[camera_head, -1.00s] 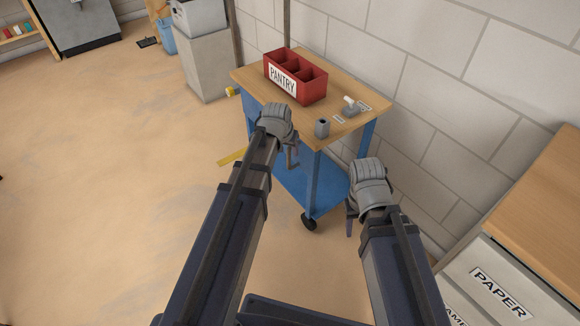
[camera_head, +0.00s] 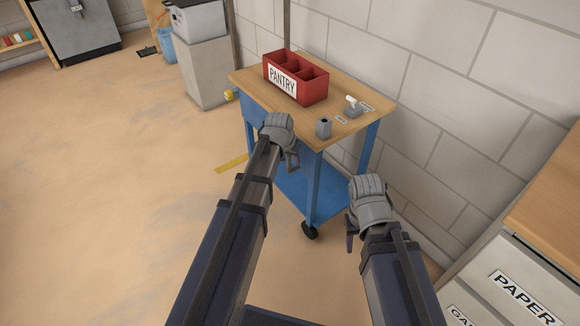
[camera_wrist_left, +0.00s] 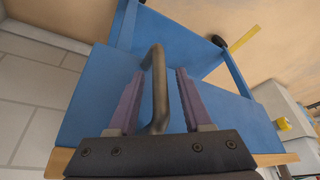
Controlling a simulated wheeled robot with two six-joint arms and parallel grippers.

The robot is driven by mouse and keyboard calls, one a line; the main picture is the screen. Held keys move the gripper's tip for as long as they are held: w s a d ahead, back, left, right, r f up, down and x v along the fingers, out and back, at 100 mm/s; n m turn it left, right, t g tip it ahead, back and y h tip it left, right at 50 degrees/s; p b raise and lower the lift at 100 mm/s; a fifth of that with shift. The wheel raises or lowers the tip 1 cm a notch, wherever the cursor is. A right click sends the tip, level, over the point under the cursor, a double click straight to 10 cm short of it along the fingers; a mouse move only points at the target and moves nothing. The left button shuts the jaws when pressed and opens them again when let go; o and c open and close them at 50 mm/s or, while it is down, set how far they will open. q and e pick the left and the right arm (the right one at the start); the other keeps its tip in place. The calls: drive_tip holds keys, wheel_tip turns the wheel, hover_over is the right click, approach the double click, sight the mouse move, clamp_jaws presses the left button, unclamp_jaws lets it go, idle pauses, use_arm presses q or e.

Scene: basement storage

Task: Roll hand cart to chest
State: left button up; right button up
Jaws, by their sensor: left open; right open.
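The hand cart has a wooden top (camera_head: 255,82), blue legs and a blue lower shelf (camera_head: 300,190), with a black caster (camera_head: 310,230) at its near corner. My left gripper (camera_head: 291,160) is at the cart's near end. In the left wrist view its open fingers (camera_wrist_left: 158,98) stand either side of the cart's dark handle (camera_wrist_left: 158,65). My right gripper (camera_head: 352,228) is open and empty, right of the cart and apart from it. A wooden-topped cabinet with drawers marked PAPER (camera_head: 520,295) is at the lower right; I cannot tell whether it is the chest.
A red PANTRY box (camera_head: 283,78), a small grey cup (camera_head: 323,128) and a grey tool (camera_head: 353,107) are on the cart top. A block wall (camera_head: 440,90) runs behind it. A grey cabinet (camera_head: 205,70) stands beyond. The floor (camera_head: 100,180) at left is clear.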

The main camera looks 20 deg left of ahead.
use_arm(q)
drive_tip(key=shift+w+f, duration=0.25)
drive_tip(key=shift+f, duration=0.35)
clamp_jaws()
idle(1.1)
